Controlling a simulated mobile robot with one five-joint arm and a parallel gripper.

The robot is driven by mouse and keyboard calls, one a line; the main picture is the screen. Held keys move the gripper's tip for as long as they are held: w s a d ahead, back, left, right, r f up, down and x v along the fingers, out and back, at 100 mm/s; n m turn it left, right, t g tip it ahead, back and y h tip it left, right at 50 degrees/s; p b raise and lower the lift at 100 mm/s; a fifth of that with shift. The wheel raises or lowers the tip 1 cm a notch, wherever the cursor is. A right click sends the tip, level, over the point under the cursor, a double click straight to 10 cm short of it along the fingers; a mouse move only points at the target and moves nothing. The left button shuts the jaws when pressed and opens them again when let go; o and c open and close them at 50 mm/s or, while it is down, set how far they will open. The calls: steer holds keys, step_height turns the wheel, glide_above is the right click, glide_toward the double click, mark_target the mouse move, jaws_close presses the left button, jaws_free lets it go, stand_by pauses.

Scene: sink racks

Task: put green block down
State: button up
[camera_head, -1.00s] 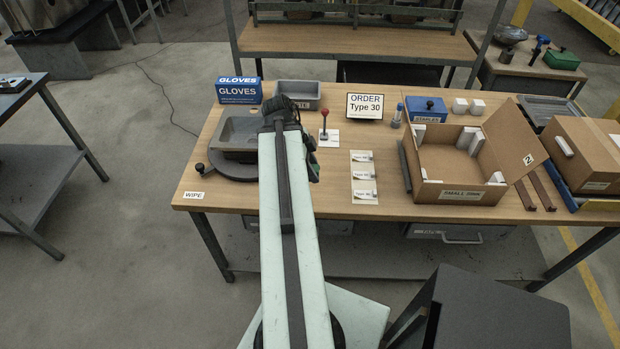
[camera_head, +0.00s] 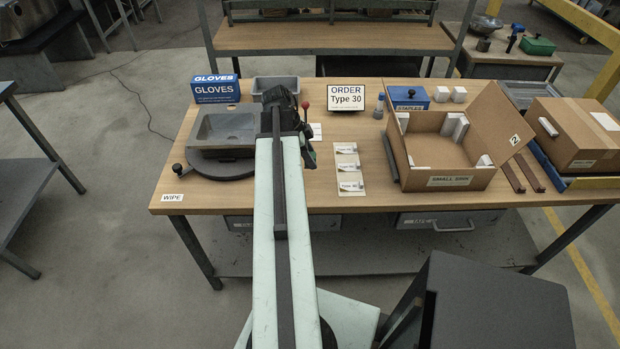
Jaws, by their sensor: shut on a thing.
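My gripper (camera_head: 308,148) is at the far end of my arm, over the left half of the workbench, just right of the grey sink piece. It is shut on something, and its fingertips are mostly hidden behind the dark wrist. A small dark green patch, seemingly the green block (camera_head: 312,157), shows at its right side. The rest of the block is hidden. I cannot tell whether the block touches the bench (camera_head: 250,195). The grey sink piece (camera_head: 204,148) sits on a dark round turntable (camera_head: 215,170) with a black-knobbed handle at its left.
A grey bin (camera_head: 262,84) and a blue gloves box (camera_head: 216,92) stand behind. A red-knobbed lever (camera_head: 305,104) is close to my gripper. Label cards (camera_head: 350,187) lie to the right, then an open carton (camera_head: 455,180). Bare wood lies in front of the cards.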

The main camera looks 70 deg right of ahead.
mark_target(315, 178)
step_height(315, 178, down, 7)
steer(key=b, duration=0.5)
steer(key=shift+r, duration=0.25)
steer(key=shift+f, duration=0.15)
steer(key=o, duration=1.2)
steer(key=shift+r+p, duration=0.3)
steer(key=p+v, duration=1)
steer(key=v, duration=0.1)
steer(key=shift+w+r+p, duration=0.25)
steer(key=shift+r+p, duration=0.05)
steer(key=shift+p, duration=0.05)
